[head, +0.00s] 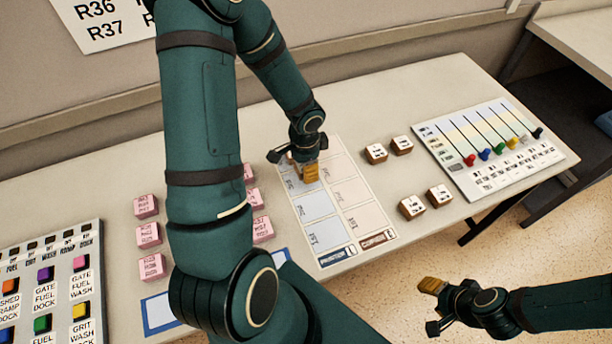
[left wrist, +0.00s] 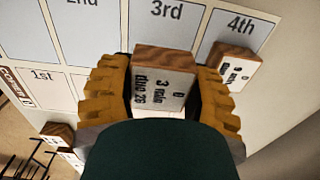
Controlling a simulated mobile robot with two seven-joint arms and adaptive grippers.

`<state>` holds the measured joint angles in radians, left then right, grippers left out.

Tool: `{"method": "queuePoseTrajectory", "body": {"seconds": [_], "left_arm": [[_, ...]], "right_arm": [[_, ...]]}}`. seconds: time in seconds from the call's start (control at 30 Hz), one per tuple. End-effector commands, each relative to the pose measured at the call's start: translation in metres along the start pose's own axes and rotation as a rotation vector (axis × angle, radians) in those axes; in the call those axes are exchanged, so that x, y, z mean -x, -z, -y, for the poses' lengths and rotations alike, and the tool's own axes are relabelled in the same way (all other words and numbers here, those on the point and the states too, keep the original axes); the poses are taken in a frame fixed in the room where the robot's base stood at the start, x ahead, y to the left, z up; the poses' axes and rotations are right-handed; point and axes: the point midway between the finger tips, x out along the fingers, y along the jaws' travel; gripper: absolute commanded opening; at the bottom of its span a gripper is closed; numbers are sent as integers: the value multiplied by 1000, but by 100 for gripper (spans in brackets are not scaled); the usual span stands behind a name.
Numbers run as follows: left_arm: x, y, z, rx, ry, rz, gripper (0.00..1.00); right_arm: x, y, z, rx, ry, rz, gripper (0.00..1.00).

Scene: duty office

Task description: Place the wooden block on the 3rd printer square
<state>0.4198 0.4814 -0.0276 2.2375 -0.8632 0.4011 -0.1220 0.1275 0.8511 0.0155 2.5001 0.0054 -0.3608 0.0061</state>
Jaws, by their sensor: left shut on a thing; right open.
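My left gripper (head: 308,172) is shut on a wooden block (left wrist: 166,78), with a finger on each side of it. The block has a white printed face and brown wooden sides. The gripper is over the far part of the printer column (head: 316,207) on the sheet. In the left wrist view the block is directly below the "3rd" label (left wrist: 167,11) and hides part of that area; I cannot tell whether it touches the sheet. In the head view the gripper hides the block. My right gripper (head: 437,306) is open and empty, off the table's front edge.
Another wooden block (left wrist: 231,68) is close to the right finger, below the "4th" label. Several wooden blocks (head: 411,207) stand right of the copier column (head: 365,217). Pink blocks (head: 152,267) stand left of the sheet. A slider board (head: 490,150) lies at the right.

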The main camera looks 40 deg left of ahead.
Motion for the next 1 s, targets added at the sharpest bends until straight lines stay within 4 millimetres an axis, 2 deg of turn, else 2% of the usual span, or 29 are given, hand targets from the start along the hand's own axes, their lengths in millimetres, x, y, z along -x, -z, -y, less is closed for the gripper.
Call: {"method": "queuePoseTrajectory", "body": {"seconds": [0.37, 0.77, 0.8, 1.0], "left_arm": [[-40, 0, 0, -2, 0, 0, 17], [-44, 0, 0, -1, 1, -1, 17], [-43, 0, 0, -1, 1, -1, 65], [-42, 0, 0, -1, 1, -1, 66]], "right_arm": [[-12, -5, -5, 4, 1, 11, 47], [-15, -7, -6, 5, 2, 14, 47], [-15, -7, -5, 5, 2, 15, 47], [-14, -7, -5, 4, 2, 15, 47]]}}
